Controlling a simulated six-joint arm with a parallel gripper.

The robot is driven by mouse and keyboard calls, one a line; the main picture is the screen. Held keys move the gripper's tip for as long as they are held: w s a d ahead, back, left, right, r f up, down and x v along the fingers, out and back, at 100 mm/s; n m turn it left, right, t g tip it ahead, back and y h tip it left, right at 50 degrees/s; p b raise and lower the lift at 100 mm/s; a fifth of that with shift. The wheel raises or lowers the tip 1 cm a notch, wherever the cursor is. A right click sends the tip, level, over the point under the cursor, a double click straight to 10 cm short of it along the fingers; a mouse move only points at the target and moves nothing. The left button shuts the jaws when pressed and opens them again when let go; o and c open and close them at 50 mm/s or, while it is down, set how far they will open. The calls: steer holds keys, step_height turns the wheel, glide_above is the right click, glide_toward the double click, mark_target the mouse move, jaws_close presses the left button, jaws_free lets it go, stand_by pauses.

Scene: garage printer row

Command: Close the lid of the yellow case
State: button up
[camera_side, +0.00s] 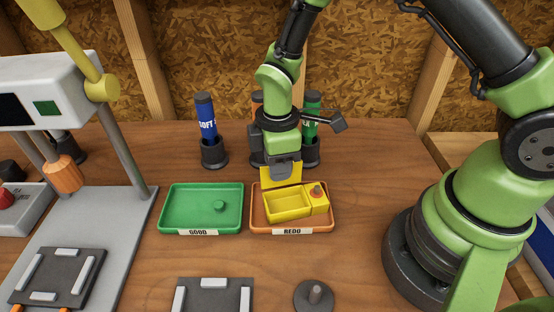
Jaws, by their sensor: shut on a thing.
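The yellow case (287,217) sits in the orange tray labelled REDO (263,231), with its open compartment facing up. Its lid (268,176) stands raised at the back edge of the case. My gripper (285,170) points down above the back of the case and is shut on the raised lid. The fingertips are partly hidden against the lid. A smaller yellow block with an orange-brown knob (317,190) is at the right end of the case.
A green tray labelled GOOD (174,222) with a small green part (219,206) lies to the left. Blue (207,122) and green (312,107) tubes stand in holders behind. A grey disc with a peg (314,297) is in front. Wooden table is bare between the trays and my base.

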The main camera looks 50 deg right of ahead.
steer(key=o, duration=0.8)
step_height(320, 180, up, 10)
